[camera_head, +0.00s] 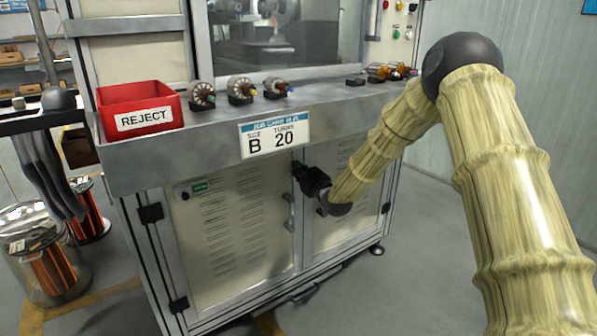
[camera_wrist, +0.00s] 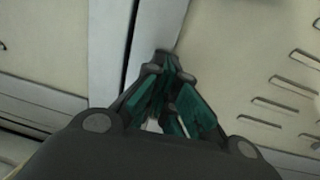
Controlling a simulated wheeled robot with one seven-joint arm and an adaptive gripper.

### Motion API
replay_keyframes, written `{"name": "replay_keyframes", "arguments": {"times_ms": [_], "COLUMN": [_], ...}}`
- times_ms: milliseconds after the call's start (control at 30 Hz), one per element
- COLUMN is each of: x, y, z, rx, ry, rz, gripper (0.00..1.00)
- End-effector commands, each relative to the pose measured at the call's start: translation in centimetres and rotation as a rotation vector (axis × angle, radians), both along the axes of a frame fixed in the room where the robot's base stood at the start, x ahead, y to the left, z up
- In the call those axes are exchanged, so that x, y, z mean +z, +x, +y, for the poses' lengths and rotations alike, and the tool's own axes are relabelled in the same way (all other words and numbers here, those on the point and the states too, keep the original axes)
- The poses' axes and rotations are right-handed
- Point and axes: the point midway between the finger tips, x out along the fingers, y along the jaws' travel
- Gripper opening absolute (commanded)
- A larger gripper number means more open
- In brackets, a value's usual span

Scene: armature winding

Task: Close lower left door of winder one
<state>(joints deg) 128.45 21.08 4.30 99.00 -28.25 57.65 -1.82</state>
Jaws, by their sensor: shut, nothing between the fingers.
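The lower left door (camera_head: 238,232) of the winder is a cream panel with vent slots, hinges on its left side and a grey handle (camera_head: 290,212) at its right edge. It looks flush or nearly flush with the cabinet; a small remaining gap cannot be ruled out. My gripper (camera_head: 302,172) is at the upper right corner of this door, close to the seam with the lower right door (camera_head: 342,205). In the wrist view my gripper (camera_wrist: 166,68) has its fingers together and empty, before a grey frame strip and a dark seam. Whether the fingertips touch the panel cannot be told.
A red REJECT bin (camera_head: 140,108) and several armatures (camera_head: 240,90) stand on the ledge above the doors. A card (camera_head: 274,135) reading B and 20 hangs on the ledge front. Copper spools and a clear drum (camera_head: 45,255) stand at left. Floor at right is clear.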

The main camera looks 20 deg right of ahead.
Motion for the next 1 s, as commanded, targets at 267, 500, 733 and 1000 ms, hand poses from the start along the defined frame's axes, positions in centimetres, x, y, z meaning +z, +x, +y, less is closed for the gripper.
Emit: {"name": "replay_keyframes", "arguments": {"times_ms": [267,500,733,1000], "x": [0.5,0.3,0.1,0.0], "y": [-3.6,-7.6,-10.7,-11.9], "z": [-1.2,-1.4,-2.3,-2.6], "rx": [0.001,0.013,0.014,0.014], "ry": [0.001,0.000,0.000,-0.001], "rz": [0.001,0.004,0.004,0.004], "gripper": [0.00,0.00,0.00,0.00]}}
